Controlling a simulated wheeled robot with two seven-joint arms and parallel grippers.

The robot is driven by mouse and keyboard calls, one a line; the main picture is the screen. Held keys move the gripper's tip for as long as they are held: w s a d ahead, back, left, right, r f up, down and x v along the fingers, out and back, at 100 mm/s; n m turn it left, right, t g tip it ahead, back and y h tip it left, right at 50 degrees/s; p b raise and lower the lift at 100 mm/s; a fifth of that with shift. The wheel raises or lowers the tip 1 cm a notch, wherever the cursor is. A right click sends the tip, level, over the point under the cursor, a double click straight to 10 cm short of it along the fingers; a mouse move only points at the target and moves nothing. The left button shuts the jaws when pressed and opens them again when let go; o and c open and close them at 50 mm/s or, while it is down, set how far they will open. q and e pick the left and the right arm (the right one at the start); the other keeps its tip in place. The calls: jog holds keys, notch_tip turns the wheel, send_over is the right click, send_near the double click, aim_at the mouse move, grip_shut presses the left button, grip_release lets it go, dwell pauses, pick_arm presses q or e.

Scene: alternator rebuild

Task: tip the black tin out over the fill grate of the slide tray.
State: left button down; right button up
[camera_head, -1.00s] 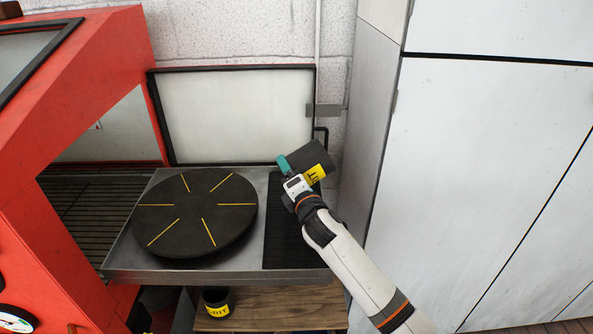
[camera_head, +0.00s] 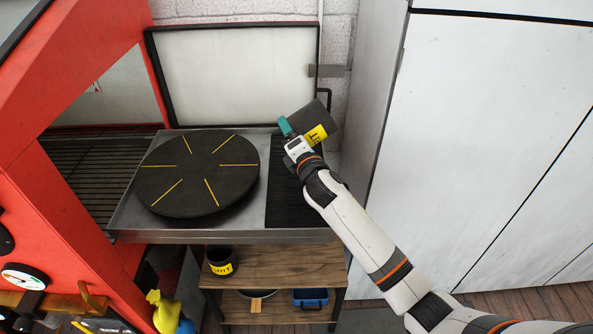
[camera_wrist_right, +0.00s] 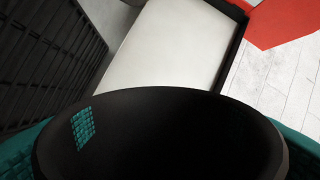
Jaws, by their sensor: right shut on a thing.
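The black tin (camera_head: 321,118) with a yellow label is in my right gripper (camera_head: 291,133), whose teal fingers are shut on it. It is held tilted, above the back part of the black fill grate (camera_head: 291,205). The grate lies at the right end of the grey metal slide tray (camera_head: 220,236). In the right wrist view the tin's dark round rim (camera_wrist_right: 160,93) fills the lower middle, with a teal patch at its left. I cannot tell what the tin holds. My left gripper is out of view.
A black turntable (camera_head: 198,174) with yellow lines covers the tray's left part. A framed white panel (camera_head: 235,75) stands behind, a red cabinet (camera_head: 60,215) at left, a white cupboard (camera_head: 480,130) at right. Another labelled black tin (camera_head: 222,262) sits on the wooden shelf (camera_head: 280,265) below.

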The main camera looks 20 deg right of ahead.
aim_at(293, 120)
jog(key=shift+r, duration=0.1)
notch_tip(293, 120, up, 4)
jog(key=m+p, duration=0.4)
jog(key=m, duration=0.6)
jog(key=shift+f, duration=0.2)
notch_tip(293, 120, up, 3)
jog(key=m+p, duration=0.4)
jog(key=m, duration=0.6)
jog(key=shift+m+p, duration=0.4)
jog(key=shift+r+m+p, duration=0.2)
jog(key=shift+m+p, duration=0.1)
jog(key=shift+m, duration=0.6)
jog(key=shift+f+m, duration=0.1)
jog(key=shift+m, duration=0.4)
